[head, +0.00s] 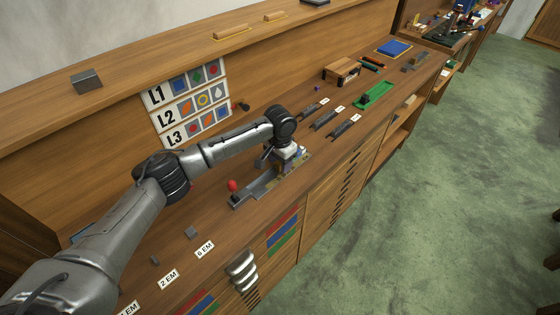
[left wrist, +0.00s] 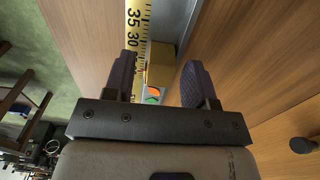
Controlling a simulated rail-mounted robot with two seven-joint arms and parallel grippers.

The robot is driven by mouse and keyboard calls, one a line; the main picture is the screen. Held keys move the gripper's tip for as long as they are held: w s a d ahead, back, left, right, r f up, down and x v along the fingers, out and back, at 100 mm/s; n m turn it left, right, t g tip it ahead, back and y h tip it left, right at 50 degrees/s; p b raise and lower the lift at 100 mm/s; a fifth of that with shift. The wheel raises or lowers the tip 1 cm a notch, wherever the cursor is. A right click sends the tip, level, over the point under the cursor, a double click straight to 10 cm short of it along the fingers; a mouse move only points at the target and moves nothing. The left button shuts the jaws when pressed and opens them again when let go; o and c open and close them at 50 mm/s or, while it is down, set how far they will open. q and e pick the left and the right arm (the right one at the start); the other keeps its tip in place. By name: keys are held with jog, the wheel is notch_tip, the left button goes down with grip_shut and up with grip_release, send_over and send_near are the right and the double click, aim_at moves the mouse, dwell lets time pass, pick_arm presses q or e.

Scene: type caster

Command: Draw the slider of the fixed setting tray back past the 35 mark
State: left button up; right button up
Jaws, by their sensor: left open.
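The fixed setting tray (head: 256,190) is a long grey channel on the bench, with a red ball knob (head: 232,185) at its near end. In the left wrist view its yellow scale (left wrist: 138,25) shows the 35 and 30 marks. A brass-coloured block, seemingly the slider (left wrist: 160,62), sits beside the scale near the 30 mark. My left gripper (left wrist: 157,80) is open, with its dark fingers on either side of the block and visible gaps. In the head view my left gripper (head: 285,153) is low over the tray's far end. My right gripper is not in view.
Small orange and green tiles (left wrist: 152,94) lie in the channel between my fingers. Farther along the bench are narrow dark trays (head: 325,118), a green tray (head: 376,94) and a wooden box (head: 341,71). A chart (head: 188,103) stands behind my arm.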

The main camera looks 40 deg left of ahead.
pick_arm(q)
jog(key=shift+c, duration=0.3)
grip_shut()
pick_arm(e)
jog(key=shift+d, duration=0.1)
